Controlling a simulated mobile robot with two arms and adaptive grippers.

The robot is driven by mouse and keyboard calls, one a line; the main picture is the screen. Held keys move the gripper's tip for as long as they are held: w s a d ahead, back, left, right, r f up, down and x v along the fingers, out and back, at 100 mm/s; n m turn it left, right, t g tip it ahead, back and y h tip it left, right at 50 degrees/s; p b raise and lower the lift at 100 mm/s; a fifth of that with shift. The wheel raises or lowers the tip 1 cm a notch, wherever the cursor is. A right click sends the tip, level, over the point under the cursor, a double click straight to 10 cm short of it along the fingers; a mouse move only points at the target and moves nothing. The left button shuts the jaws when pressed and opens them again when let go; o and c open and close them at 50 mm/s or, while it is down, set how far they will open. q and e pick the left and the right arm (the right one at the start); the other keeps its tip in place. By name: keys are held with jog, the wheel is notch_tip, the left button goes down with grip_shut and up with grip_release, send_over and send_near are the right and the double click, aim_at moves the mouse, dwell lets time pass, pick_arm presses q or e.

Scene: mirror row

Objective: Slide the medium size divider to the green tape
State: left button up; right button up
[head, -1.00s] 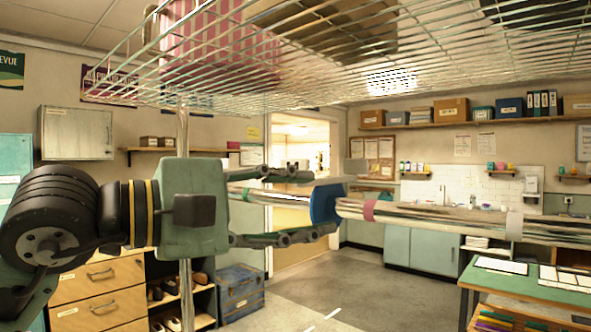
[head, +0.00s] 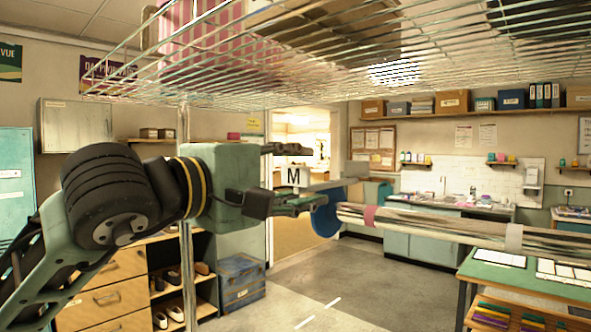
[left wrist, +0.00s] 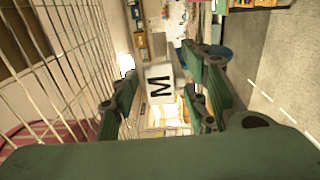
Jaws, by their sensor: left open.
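The divider is a blue disc (head: 325,215) on a horizontal silver rail (head: 430,223), with a white tag marked M (head: 293,176) beside it. My left gripper (head: 305,174) is open, with its fingers above and below the tag. In the left wrist view the M tag (left wrist: 161,88) lies between the spread fingers, and I cannot tell whether they touch it. The green tape is not visible; my gripper and arm hide the left stretch of rail. My right gripper is not in view.
A wire rack (head: 350,50) holding a pink striped box (head: 205,35) hangs close above my left arm. Pink tape (head: 369,217) and a pale ring (head: 513,237) sit farther right on the rail. A green table (head: 530,275) stands at lower right.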

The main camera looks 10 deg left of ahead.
pick_arm(q)
grip_shut()
dwell(0.4)
